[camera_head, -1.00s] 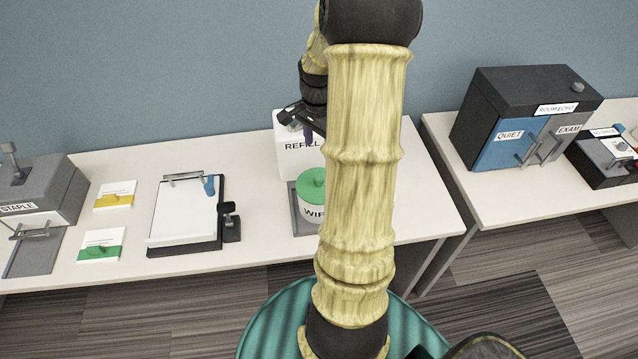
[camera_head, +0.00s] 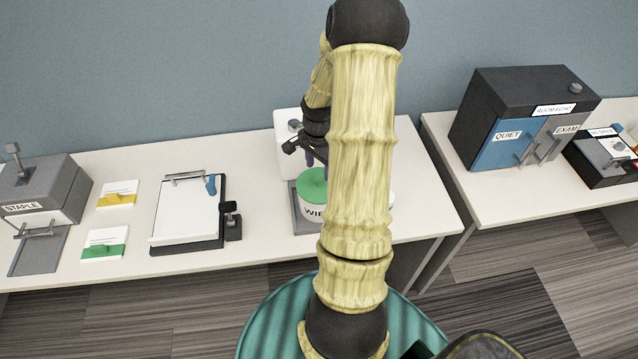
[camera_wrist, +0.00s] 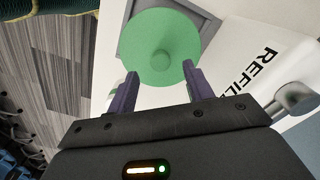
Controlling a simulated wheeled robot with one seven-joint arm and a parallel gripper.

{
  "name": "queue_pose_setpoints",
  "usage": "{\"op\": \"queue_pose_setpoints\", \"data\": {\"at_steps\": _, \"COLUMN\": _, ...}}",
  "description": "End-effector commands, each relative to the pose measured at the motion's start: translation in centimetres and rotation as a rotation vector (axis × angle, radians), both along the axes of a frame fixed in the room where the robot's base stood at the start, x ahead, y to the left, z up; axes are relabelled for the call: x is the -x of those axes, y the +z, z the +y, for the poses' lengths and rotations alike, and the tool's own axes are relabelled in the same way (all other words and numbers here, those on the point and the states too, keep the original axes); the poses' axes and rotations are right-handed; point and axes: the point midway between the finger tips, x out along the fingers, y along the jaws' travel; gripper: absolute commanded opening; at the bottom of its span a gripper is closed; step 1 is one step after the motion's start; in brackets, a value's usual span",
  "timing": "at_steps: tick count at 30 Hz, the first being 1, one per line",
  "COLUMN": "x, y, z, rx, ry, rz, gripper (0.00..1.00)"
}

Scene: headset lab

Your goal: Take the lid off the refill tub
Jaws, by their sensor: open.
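The green lid (camera_wrist: 150,30) has a small central knob (camera_wrist: 161,60) in the wrist view. My gripper (camera_head: 312,160) is open and empty above the green lid. Its fingers (camera_wrist: 158,80) point towards the lid, one on each side of the knob's line.
A clipboard (camera_head: 184,215), cards (camera_head: 104,244) and a grey stapling machine (camera_head: 45,190) are to the left. A dark cabinet (camera_head: 520,100) stands on the separate right table.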

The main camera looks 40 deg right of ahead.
Motion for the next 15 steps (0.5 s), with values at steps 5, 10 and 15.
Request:
{"op": "queue_pose_setpoints", "data": {"at_steps": 5, "x": 0.0, "y": -2.3, "z": -0.1, "rx": -0.003, "ry": 0.001, "rz": 0.004, "gripper": 0.51}}
{"op": "queue_pose_setpoints", "data": {"at_steps": 10, "x": -0.1, "y": -3.6, "z": -0.1, "rx": 0.000, "ry": 0.001, "rz": 0.001, "gripper": 0.51}}
{"op": "queue_pose_setpoints", "data": {"at_steps": 15, "x": -0.1, "y": -3.7, "z": -0.1, "rx": 0.001, "ry": 0.000, "rz": 0.000, "gripper": 0.51}}
